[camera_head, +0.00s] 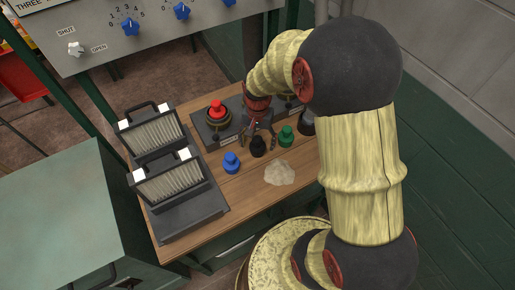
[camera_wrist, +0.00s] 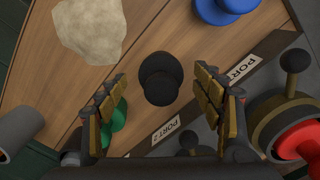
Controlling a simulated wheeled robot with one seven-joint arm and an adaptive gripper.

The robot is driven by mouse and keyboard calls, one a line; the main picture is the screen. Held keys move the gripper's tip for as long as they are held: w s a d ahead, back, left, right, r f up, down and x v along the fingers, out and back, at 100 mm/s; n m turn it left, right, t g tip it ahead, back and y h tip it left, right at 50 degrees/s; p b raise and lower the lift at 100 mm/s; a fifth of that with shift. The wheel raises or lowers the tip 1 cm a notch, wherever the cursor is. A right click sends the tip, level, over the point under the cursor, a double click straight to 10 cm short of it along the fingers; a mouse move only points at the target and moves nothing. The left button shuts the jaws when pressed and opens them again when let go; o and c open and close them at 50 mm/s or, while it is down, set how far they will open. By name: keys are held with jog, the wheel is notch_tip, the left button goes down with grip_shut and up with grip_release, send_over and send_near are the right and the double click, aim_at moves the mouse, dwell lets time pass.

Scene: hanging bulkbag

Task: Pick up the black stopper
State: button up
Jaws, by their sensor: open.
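The black stopper (camera_head: 258,146) stands on the wooden table between the blue stopper (camera_head: 231,162) and the green stopper (camera_head: 286,136). In the wrist view the black stopper (camera_wrist: 160,78) lies ahead of and between the two fingers. My gripper (camera_head: 259,142) is open and empty, with its fingers spread to either side of the black stopper. In the wrist view my gripper (camera_wrist: 165,95) shows gold-padded fingers. The left finger partly hides the green stopper (camera_wrist: 114,115). I cannot tell exactly how high the fingertips are above the table.
A dark port block with a red stopper (camera_head: 217,110) stands behind; its labels show in the wrist view (camera_wrist: 180,130). A pale crumpled lump (camera_head: 279,173) lies in front on the table. Two filter cartridges (camera_head: 168,180) stand at the left. A control panel (camera_head: 130,30) hangs at the back.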

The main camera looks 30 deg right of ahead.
aim_at(257, 146)
notch_tip(257, 146, down, 3)
jog(key=shift+f+b, duration=0.1)
jog(key=shift+b, duration=0.3)
jog(key=c, duration=0.4)
jog(key=c, duration=0.9)
